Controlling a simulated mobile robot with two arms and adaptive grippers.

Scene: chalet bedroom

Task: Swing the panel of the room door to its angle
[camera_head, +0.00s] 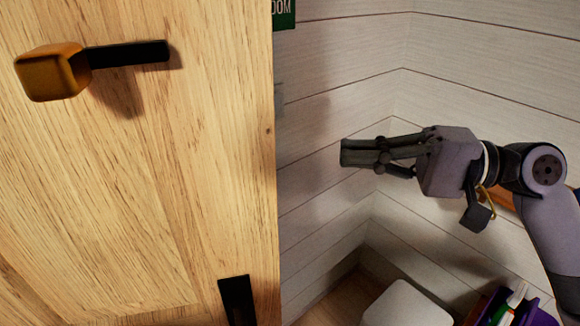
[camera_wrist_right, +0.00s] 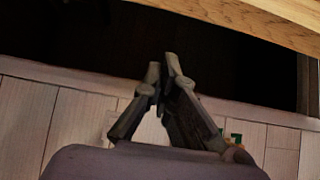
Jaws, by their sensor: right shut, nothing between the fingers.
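The room door's panel (camera_head: 150,180) is pale wood and fills the left half of the head view. A black bar with a wooden block on its end (camera_head: 52,72) stands out from its upper part. My right gripper (camera_head: 343,152) is shut and empty, to the right of the panel's free edge and apart from it in the picture, with its fingers pointing left. In the right wrist view the closed fingers (camera_wrist_right: 168,62) point at a dark area. My left gripper is not in view.
A black fitting (camera_head: 237,300) shows low on the panel. Pale plank walls (camera_head: 340,50) meet in a corner behind my right gripper. Below stand a white rounded object (camera_head: 405,305) and a purple container (camera_head: 535,315) with items in it. A green sign (camera_head: 284,14) hangs beside the panel's top.

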